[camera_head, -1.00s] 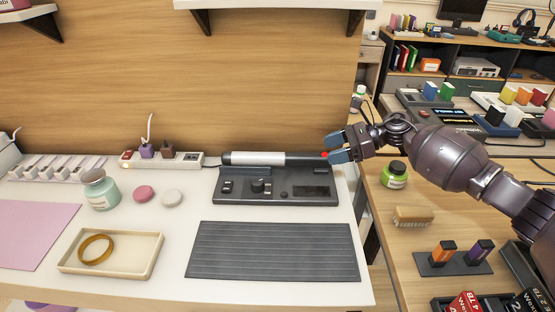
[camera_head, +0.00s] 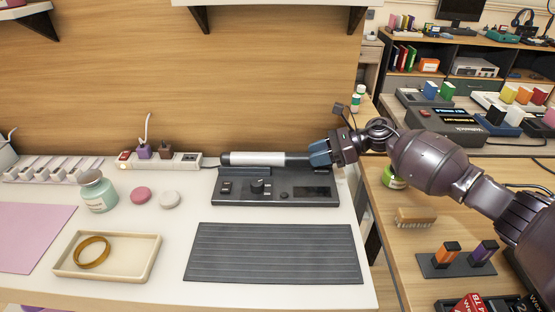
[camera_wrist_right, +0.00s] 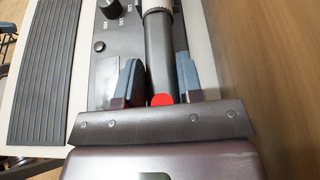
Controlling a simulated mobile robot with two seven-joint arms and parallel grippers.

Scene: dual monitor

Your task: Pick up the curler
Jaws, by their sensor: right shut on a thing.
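The curler (camera_head: 257,158) is a wand with a silver barrel and a dark handle. It lies across the back of a dark control station (camera_head: 270,187) on the white table. My right gripper (camera_head: 319,153) is at the right end of the handle, its fingers shut on it. In the right wrist view the dark handle (camera_wrist_right: 160,55), with its red end cap, runs between the two blue-grey fingers (camera_wrist_right: 159,78). The curler still lies along the station. My left gripper is not in view.
A grey ribbed mat (camera_head: 273,254) lies in front of the station. A cream tray (camera_head: 140,262) with a gold ring, pink and white discs, and a green jar (camera_head: 98,192) stand to the left. A wooden wall (camera_head: 270,90) rises close behind.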

